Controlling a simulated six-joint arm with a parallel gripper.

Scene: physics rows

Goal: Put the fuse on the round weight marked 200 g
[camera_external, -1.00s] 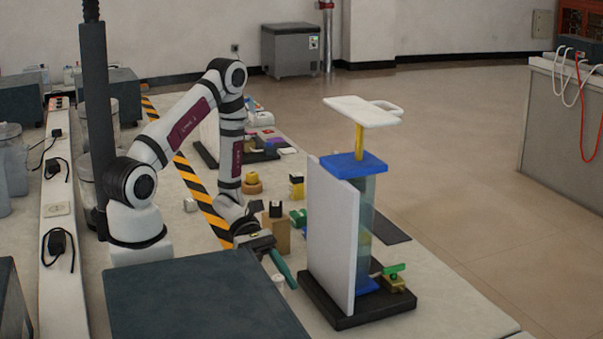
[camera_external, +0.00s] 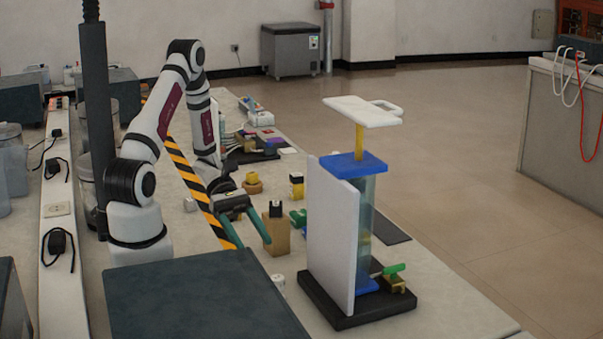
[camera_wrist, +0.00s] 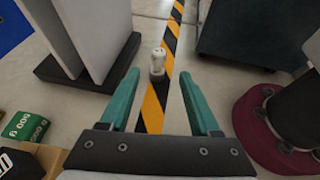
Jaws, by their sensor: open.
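A small whitish cylinder with a grey lower end, which looks like the fuse (camera_wrist: 157,62), stands on the table; it also shows in the external view (camera_external: 278,283). My gripper (camera_wrist: 160,76) is open and empty, with its teal fingers apart. In the wrist view the fuse appears between and beyond the fingertips, not touched. In the external view my gripper (camera_external: 248,241) is behind and left of the fuse. A round yellow weight (camera_external: 252,183) stands farther back; its marking is not legible, so I cannot tell if it is the 200 g one.
A tall stand with a white panel (camera_external: 333,235) is right of the fuse. A tan block with a dark top (camera_external: 276,234) is close beside my gripper. A green 500 g block (camera_wrist: 24,127) lies left in the wrist view. A dark box (camera_external: 200,300) fills the front left.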

